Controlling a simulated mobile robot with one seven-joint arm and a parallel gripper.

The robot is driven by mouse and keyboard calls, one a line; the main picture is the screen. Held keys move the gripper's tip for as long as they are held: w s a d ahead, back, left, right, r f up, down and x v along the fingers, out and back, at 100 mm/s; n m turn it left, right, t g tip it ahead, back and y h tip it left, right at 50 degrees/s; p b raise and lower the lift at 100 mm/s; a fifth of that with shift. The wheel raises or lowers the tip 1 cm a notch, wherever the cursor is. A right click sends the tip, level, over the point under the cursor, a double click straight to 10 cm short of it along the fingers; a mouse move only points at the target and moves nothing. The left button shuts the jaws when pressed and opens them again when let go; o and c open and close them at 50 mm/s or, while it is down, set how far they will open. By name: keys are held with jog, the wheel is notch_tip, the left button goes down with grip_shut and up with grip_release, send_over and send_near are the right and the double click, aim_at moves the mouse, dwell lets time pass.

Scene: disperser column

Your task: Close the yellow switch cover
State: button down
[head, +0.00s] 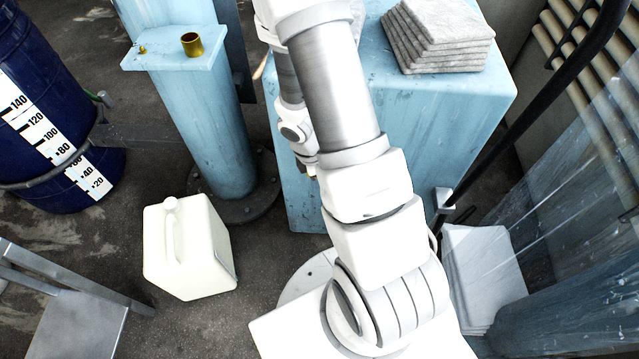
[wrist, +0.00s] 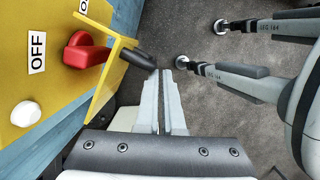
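The yellow switch cover (wrist: 104,83) shows in the wrist view as a thin yellow flap standing out from the yellow switch panel (wrist: 50,83). A black rod-like handle (wrist: 138,59) sticks out at the cover's side. The red switch (wrist: 86,50) is uncovered, beside an OFF label and a white round button (wrist: 25,113). My gripper (wrist: 163,72) has its two grey fingers together, with nothing seen between them. Its tips are just right of the black handle's end; I cannot tell whether they touch.
In the head view, a light blue box (head: 440,110) bears stacked grey cloths (head: 440,38) behind my arm. A blue column (head: 215,140), a cream canister (head: 185,245) and a dark blue drum (head: 45,110) stand left. A black pole (head: 520,115) slants at right.

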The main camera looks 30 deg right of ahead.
jog(key=shift+d, duration=0.75)
jog(key=shift+s+d, duration=0.1)
